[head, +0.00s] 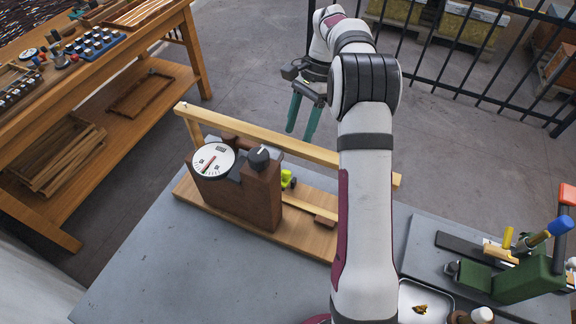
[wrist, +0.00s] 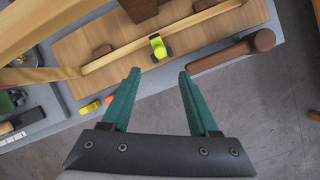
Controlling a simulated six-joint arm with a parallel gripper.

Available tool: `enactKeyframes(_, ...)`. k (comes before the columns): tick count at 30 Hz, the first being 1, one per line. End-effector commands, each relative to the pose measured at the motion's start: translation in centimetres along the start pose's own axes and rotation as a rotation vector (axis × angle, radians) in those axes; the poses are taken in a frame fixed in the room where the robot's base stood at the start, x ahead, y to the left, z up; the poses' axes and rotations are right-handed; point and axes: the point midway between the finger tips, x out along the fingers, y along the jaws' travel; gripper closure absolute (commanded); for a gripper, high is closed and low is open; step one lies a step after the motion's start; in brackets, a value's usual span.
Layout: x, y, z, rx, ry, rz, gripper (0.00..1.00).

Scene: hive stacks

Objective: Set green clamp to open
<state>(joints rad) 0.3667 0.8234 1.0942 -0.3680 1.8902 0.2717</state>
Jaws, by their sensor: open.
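A small lime-green clamp (wrist: 158,46) with a dark base sits on the wooden board (wrist: 205,47), beside a long thin wooden strip. In the head view only part of the clamp (head: 288,179) shows, behind a brown block. Whether its lever is open or shut is hard to tell. My gripper (head: 300,134) hangs beyond the wooden rail with its teal fingers pointing down. In the wrist view my gripper (wrist: 159,72) is open and empty, its fingertips spread on either side of the clamp's line and apart from it.
The brown block (head: 247,200) carries a white dial (head: 213,160) and a dark knob (head: 258,157). A raised wooden rail (head: 340,164) runs along the board's far side. A dark green vise (head: 525,283) and tools stand at right. The grey table's front left is clear.

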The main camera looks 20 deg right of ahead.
Motion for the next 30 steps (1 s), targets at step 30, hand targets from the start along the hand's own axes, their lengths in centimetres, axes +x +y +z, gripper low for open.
enactKeyframes(30,11.3,0.0,0.0,-0.001,-0.001,-0.001,0.75)
